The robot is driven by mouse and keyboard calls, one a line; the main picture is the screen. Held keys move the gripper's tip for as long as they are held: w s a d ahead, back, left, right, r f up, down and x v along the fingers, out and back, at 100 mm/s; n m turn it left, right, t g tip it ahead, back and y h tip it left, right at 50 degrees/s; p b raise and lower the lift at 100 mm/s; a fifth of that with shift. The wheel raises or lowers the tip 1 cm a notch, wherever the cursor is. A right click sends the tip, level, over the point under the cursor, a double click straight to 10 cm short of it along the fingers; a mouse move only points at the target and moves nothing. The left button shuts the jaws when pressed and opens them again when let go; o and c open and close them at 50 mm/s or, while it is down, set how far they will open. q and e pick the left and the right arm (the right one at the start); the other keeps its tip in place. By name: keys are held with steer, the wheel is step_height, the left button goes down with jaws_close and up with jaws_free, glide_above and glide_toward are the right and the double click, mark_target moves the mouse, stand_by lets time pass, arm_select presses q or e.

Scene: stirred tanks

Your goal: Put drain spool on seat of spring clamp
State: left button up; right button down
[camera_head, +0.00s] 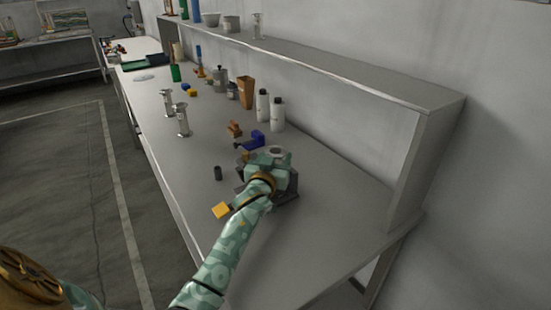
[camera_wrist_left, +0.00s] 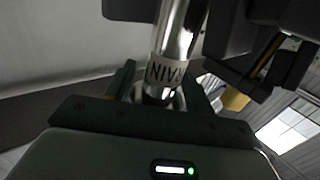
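The drain spool (camera_wrist_left: 176,38) is a shiny metal tube with a pale lettered band, tilted in the left wrist view. My left gripper (camera_wrist_left: 160,82) has a finger on each side of it around the band and appears shut on it. In the head view my left gripper (camera_head: 268,168) is over a dark grey block (camera_head: 290,190), likely the spring clamp, and hides much of it. Dark blocky parts (camera_wrist_left: 240,40) flank the spool in the wrist view. I cannot tell whether the spool touches the seat. My right gripper is not in view.
A yellow piece (camera_head: 221,210) and a small dark cylinder (camera_head: 218,173) are left of the block. A blue object (camera_head: 252,139) and white bottles (camera_head: 277,113) stand behind. Metal fittings (camera_head: 182,120) stand farther back. A raised shelf (camera_head: 340,70) borders the right. The near bench is clear.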

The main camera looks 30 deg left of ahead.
arm_select(q)
steer(key=shift+r, duration=0.1)
steer(key=p+v, duration=0.2)
steer(key=v, duration=1)
steer(key=shift+p, duration=0.3)
